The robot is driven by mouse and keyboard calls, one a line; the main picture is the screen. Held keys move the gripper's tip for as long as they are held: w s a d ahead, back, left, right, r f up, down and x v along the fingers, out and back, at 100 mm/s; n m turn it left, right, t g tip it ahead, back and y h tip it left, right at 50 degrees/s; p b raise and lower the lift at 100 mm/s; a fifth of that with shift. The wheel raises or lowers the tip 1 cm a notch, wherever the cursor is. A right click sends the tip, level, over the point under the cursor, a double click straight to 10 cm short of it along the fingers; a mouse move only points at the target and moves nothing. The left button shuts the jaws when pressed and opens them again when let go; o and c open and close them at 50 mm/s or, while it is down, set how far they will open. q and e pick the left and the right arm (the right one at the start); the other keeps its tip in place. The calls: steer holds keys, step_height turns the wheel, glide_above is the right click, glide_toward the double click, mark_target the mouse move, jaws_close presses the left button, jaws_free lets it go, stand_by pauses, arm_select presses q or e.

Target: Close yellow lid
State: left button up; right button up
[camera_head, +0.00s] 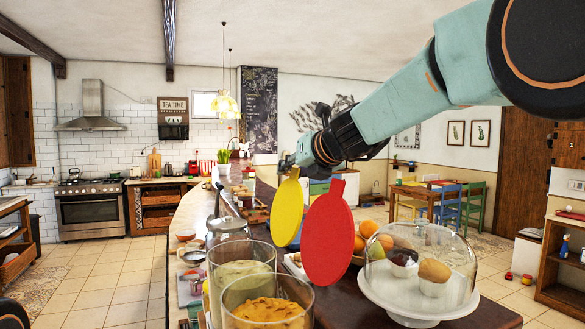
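The yellow lid (287,212) is a round disc standing about upright behind the glass jars, with a small tab at its top. A glass jar with pale contents (240,279) and a nearer jar with orange contents (268,308) stand below, both open at the top. My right gripper (287,164) is at the top of the yellow lid, by its tab. Its fingers are small and partly hidden, so contact and opening are unclear. My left gripper is out of view.
Oranges (369,228) lie behind the red lid. The counter holds many items.

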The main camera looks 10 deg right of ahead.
steer(key=shift+w+d+f, duration=0.2)
steer(key=shift+w, duration=0.2)
steer(key=shift+d, duration=0.25)
steer(key=shift+s+r, duration=0.4)
steer(key=shift+s, duration=0.45)
steer(key=shift+c, duration=0.4)
steer(key=shift+s+a+r, duration=0.1)
steer(key=shift+s+r, duration=0.05)
steer(key=shift+s, duration=0.15)
steer(key=shift+c, duration=0.7)
steer(key=shift+a, duration=0.2)
steer(key=shift+c, duration=0.8)
steer(key=shift+w+a, duration=0.15)
steer(key=shift+w, duration=0.15)
steer(key=shift+c, duration=0.8)
steer(key=shift+w+f, duration=0.3)
steer(key=shift+w, duration=0.05)
jaws_close()
steer(key=shift+w+d+f, duration=0.1)
steer(key=shift+w+d, duration=0.05)
steer(key=shift+d, duration=0.2)
steer(key=shift+a, duration=0.25)
steer(key=shift+d, duration=0.15)
